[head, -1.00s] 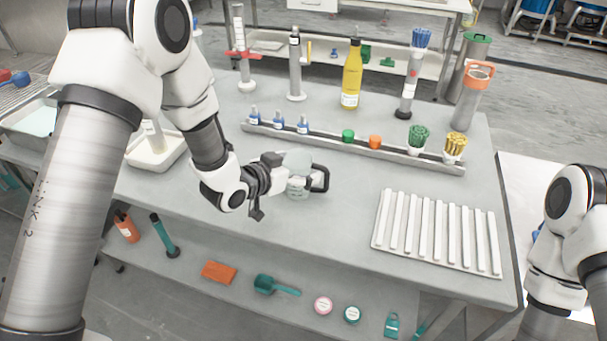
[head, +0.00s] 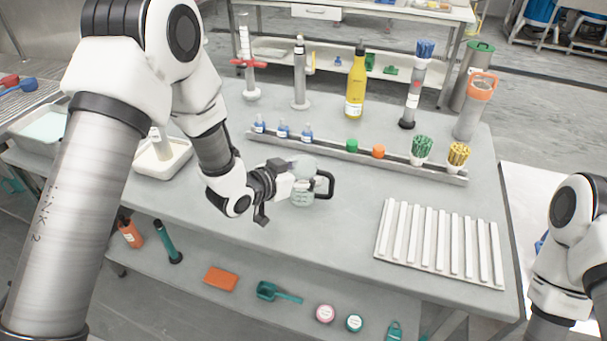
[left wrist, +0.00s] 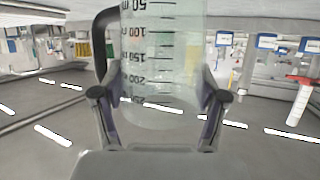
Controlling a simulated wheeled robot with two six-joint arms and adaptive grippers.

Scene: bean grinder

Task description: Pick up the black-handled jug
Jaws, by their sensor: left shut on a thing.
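The black-handled jug (head: 303,196) is a clear, pale vessel upright over the middle of the grey table, with its black handle (head: 329,184) toward the right. My left gripper (head: 290,180) reaches it from the left and is shut on its body. In the left wrist view the clear jug wall with its printed millilitre scale (left wrist: 160,60) stands between the two fingers, and the dark handle (left wrist: 101,40) shows at the left. I cannot tell whether the jug's base touches the table. My right arm shows at the right edge, with its gripper out of view.
A long rack (head: 350,153) with small blue-capped bottles, caps and brushes lies behind the jug. A yellow bottle (head: 356,85) and cylinders stand farther back. A white ribbed tray (head: 440,243) is at the right, a white tray (head: 150,165) at the left. The tabletop in front is clear.

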